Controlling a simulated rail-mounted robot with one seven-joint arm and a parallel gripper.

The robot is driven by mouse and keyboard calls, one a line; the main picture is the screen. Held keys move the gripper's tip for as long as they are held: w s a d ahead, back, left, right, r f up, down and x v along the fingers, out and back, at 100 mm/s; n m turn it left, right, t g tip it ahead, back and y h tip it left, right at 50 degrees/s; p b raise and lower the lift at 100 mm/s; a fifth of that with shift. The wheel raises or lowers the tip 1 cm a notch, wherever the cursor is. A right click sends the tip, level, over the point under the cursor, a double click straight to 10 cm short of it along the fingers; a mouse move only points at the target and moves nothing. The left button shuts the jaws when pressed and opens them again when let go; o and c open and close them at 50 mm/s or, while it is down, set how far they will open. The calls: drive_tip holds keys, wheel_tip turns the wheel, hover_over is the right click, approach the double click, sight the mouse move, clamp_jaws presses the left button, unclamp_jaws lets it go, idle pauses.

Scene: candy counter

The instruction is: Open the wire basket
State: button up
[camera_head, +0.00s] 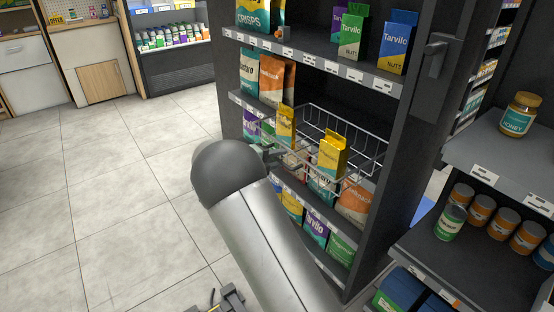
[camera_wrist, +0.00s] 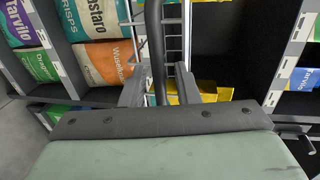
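The wire basket (camera_head: 362,141) is a light metal grid at the middle level of the dark shelf unit, with yellow packets (camera_head: 333,160) in and around it. My arm's dark joint hides its lower left part in the head view. My gripper (camera_head: 268,152) is mostly hidden behind that joint, close to the basket's left end. In the wrist view, my gripper (camera_wrist: 160,78) has its two fingers apart. A dark bar (camera_wrist: 154,45) runs lengthwise between them, with basket wires (camera_wrist: 172,35) beyond. I cannot tell whether either finger touches the bar.
The shelf unit (camera_head: 408,170) holds several packets above and below the basket. A dark door handle (camera_head: 434,55) sticks out at its right side. A stepped shelf with cans (camera_head: 450,222) and a honey jar (camera_head: 519,115) stands at right. The tiled floor (camera_head: 110,190) at left is clear.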

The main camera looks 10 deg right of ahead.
drive_tip(key=p+v, duration=0.1)
drive_tip(key=v, duration=1.6)
drive_tip(key=shift+a, duration=0.15)
drive_tip(key=shift+s+r, duration=0.1)
drive_tip(key=w+d+r+n+t+y+p, duration=0.35)
drive_tip(key=w+r+n+t, duration=0.2)
drive_tip(key=r, duration=0.35)
drive_tip(key=s+a+r+n+y+p, duration=0.1)
drive_tip(key=s+r+n+y+p, duration=0.1)
drive_tip(key=r+n+y+p, duration=0.25)
drive_tip(key=s+a+r+n+y+p, duration=0.1)
drive_tip(key=s+r+n+y, duration=0.15)
drive_tip(key=n+y, duration=0.4)
drive_tip(key=s+d+f+n+g+p, duration=0.1)
drive_tip(key=s+d+n+g+p, duration=0.1)
drive_tip(key=s, duration=0.9)
drive_tip(key=s+d+n+g+p, duration=0.2)
drive_tip(key=s+d+n+g, duration=0.3)
drive_tip(key=s+n, duration=0.3)
drive_tip(key=s+d+f+n+g+p, duration=0.1)
drive_tip(key=s+d+n+g, duration=0.3)
drive_tip(key=s, duration=1.2)
drive_tip(key=shift+s+d+f+n+g+p, duration=0.2)
drive_tip(key=shift+f+n+g+p, duration=0.2)
drive_tip(key=shift+p, duration=0.35)
